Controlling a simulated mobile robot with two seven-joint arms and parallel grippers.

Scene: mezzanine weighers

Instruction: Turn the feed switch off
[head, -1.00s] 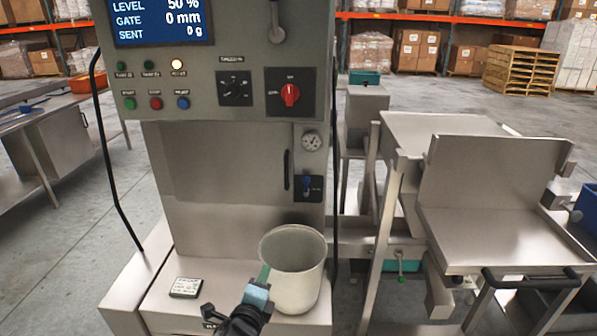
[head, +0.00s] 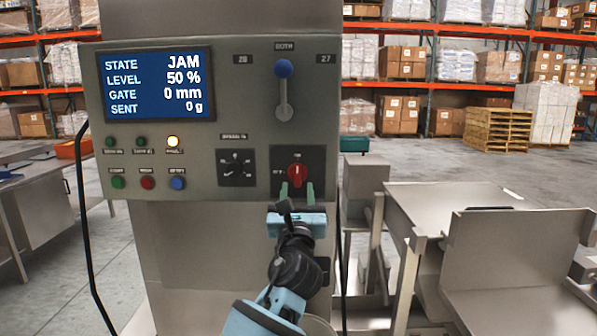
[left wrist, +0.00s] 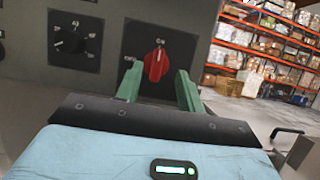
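The feed switch, a red rotary knob (head: 297,174) on a dark square plate, sits at the lower right of the grey control panel (head: 232,75). It also shows in the left wrist view (left wrist: 156,66), its handle about upright, toward the upper label. Another label is at its left. My left gripper (head: 297,191) is just in front of and below the knob. Its green fingers are apart with nothing between them. In the left wrist view the fingertips (left wrist: 159,82) stand either side of the knob's lower part, seemingly short of it. My right gripper is out of view.
The screen (head: 158,85) reads JAM, level 50 %, gate 0 mm, sent 0 g. A black dial (head: 236,168) is left of the switch, and a blue-knobbed lever (head: 284,90) above. Small buttons (head: 148,183) line the panel's left. Steel equipment (head: 440,210) stands at the right.

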